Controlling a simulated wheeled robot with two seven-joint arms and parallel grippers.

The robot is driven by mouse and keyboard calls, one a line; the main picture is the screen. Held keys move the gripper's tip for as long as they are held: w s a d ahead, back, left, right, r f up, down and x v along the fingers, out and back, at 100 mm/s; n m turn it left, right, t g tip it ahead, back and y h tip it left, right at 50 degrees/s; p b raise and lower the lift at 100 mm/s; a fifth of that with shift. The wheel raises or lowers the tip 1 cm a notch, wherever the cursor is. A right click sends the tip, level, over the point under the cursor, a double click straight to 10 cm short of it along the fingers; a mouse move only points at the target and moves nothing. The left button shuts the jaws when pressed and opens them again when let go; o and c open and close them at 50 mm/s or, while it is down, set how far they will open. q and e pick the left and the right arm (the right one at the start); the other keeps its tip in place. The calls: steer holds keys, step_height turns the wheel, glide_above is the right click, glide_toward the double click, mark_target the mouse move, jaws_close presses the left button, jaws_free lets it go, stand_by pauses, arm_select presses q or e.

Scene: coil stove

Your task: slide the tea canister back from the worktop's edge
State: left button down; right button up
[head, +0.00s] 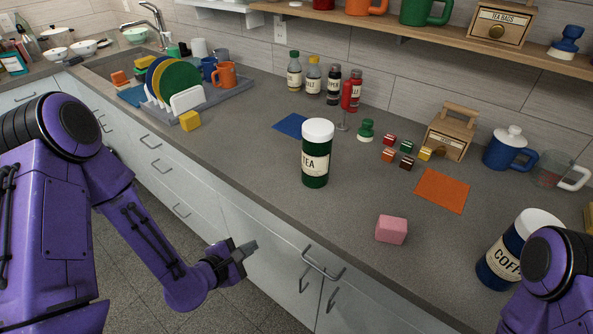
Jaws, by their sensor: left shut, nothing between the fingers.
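The tea canister (316,154) is dark green with a white lid and a cream label reading TEA. It stands upright on the grey worktop (255,155), near the front edge. My left gripper (247,248) is shut and empty. It is in front of the cabinet doors, lower in the picture than the canister and to its left, apart from it. My right arm shows only as a purple joint at the lower right; its gripper is out of view.
A pink block (391,229) lies right of the canister, and a coffee canister (512,250) stands further right. A blue mat (291,125) lies behind the tea canister. Shaker bottles (313,80) stand near the wall.

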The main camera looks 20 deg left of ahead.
arm_select(q)
steer(key=w+d+r+n+t+h, duration=0.1)
steer(key=w+r+n+t+h, duration=0.1)
steer(key=r+n, duration=0.35)
steer(key=w+d+r+n+t+h, duration=0.1)
steer(key=w+r+n+t+h, duration=0.15)
steer(key=r, duration=0.55)
steer(key=p, duration=0.3)
glide_toward(307, 167)
steer(key=shift+m, duration=0.3)
steer(key=x, duration=0.6)
steer(key=shift+w+d, duration=0.2)
steer(key=shift+w, duration=0.15)
arm_select(e)
step_height(307, 167, up, 3)
steer(key=shift+w+r, duration=0.1)
arm_select(q)
steer(key=shift+w+y, duration=0.1)
steer(key=shift+y, duration=0.15)
